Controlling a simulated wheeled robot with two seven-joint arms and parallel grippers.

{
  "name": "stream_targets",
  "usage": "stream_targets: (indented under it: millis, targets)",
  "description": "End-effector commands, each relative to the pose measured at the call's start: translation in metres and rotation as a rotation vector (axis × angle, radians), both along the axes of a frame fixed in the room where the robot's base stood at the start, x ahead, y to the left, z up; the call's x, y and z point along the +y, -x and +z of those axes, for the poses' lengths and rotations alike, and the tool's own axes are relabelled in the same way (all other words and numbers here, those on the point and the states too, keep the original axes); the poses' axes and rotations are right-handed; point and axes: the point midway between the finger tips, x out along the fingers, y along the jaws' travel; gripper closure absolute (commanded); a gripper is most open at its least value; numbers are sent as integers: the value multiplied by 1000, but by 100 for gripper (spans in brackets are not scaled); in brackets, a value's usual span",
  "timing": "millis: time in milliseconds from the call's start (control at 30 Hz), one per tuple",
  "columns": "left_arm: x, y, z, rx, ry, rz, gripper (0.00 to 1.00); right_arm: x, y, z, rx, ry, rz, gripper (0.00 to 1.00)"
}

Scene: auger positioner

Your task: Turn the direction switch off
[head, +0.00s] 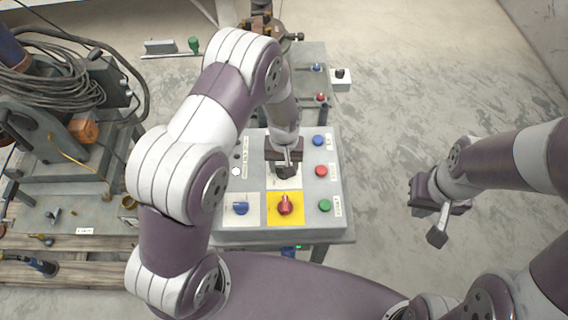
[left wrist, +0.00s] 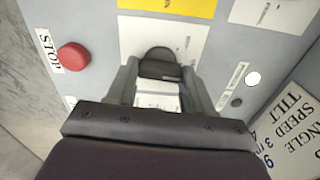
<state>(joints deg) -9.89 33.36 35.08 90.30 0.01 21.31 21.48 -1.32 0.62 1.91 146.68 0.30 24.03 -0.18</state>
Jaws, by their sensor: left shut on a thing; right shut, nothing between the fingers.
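A grey control panel (head: 262,225) stands in the middle of the head view. My left gripper (head: 286,168) reaches down onto it and is shut on a black rotary switch knob (left wrist: 158,64) on a white plate (left wrist: 192,36). In the left wrist view the knob sits between the fingers of my left gripper (left wrist: 160,82). The plate's lettering is too small to read, so I cannot confirm it is the direction switch. My right gripper (head: 438,222) is shut and empty, over the floor right of the panel.
On the panel are a red knob on a yellow plate (head: 285,204), a blue knob (head: 240,208), a red button (head: 321,171) labelled STOP, a green button (head: 324,205) and a blue button (head: 319,140). Cables and machinery (head: 60,85) crowd the left. Floor at right is clear.

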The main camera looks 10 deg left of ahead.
Motion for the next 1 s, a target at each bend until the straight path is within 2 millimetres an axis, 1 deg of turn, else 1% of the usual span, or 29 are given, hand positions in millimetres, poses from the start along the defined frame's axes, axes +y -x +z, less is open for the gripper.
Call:
stream_targets:
  millis: [300, 700, 733, 800, 1000]
  targets:
    - [0, -2, 1, -4, 1, 73, 79, 0, 0, -1, 0, 0, 0, 100]
    - [0, -2, 2, -5, 1, 78, 79, 0, 0, -1, 0, 0, 0, 100]
    - [0, -2, 2, -5, 1, 78, 42, 0, 0, -1, 0, 0, 0, 100]
    - [0, -2, 1, -4, 1, 78, 23, 0, 0, -1, 0, 0, 0, 100]
    - [0, -1, 1, -2, 0, 78, 23, 0, 0, -1, 0, 0, 0, 100]
